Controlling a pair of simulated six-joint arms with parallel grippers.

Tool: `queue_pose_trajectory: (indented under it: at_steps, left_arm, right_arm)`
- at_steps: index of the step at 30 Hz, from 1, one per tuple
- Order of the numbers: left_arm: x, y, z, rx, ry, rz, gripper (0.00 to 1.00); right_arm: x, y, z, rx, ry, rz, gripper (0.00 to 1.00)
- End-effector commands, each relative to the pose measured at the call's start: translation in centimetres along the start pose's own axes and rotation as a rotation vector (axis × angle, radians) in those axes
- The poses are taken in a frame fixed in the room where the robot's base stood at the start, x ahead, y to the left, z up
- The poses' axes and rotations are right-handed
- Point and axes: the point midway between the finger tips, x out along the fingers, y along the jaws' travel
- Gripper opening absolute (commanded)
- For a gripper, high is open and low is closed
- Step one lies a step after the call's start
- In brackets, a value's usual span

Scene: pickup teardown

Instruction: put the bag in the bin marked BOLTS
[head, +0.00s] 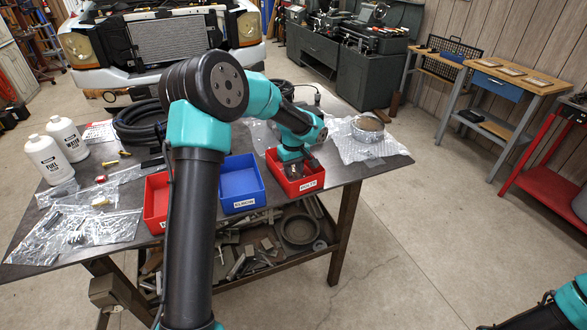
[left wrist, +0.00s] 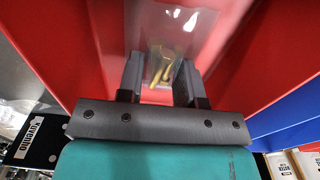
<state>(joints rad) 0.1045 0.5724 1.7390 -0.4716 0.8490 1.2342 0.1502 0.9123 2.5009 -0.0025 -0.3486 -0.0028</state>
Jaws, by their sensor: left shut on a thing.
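A clear plastic bag (left wrist: 172,35) with brass-coloured pieces in it is between the fingers of my left gripper (left wrist: 160,78) in the left wrist view. The gripper is shut on it. In the head view my left gripper (head: 293,170) reaches down into the right-hand red bin (head: 309,184), whose small white label appears to read BOLTS. Red bin walls surround the bag in the left wrist view. The bag is hidden by the gripper in the head view, and I cannot tell whether it touches the bin floor. My right gripper is not in view.
A blue bin (head: 240,187) stands just left of that bin, and another red bin (head: 156,205) is partly behind my left arm. Clear bags (head: 80,232) and two white bottles (head: 66,138) lie or stand at the table's left.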

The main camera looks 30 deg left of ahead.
Motion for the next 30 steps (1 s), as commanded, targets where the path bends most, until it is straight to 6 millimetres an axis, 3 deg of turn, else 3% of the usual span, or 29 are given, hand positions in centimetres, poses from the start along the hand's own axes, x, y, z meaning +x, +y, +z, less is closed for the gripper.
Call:
queue_pose_trajectory:
  at_steps: [7, 8, 15, 25, 30]
  left_arm:
    - [0.3, 0.0, 0.0, 0.000, 0.000, 0.000, 0.09]
    - [0.3, 0.0, 0.0, 0.000, 0.000, 0.000, 0.36]
    - [0.2, 0.0, 0.0, 0.000, 0.000, 0.000, 0.59]
    - [-0.1, 0.0, 0.0, 0.000, 0.000, 0.000, 0.59]
    - [-1.6, 0.1, 0.0, 0.001, 0.002, 0.002, 0.59]
  right_arm:
    - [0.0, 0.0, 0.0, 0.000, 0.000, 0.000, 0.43]
    - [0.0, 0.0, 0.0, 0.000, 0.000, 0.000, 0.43]
    - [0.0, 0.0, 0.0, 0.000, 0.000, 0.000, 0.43]
    - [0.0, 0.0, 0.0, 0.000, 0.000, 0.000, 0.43]
    - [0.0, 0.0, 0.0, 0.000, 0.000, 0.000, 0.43]
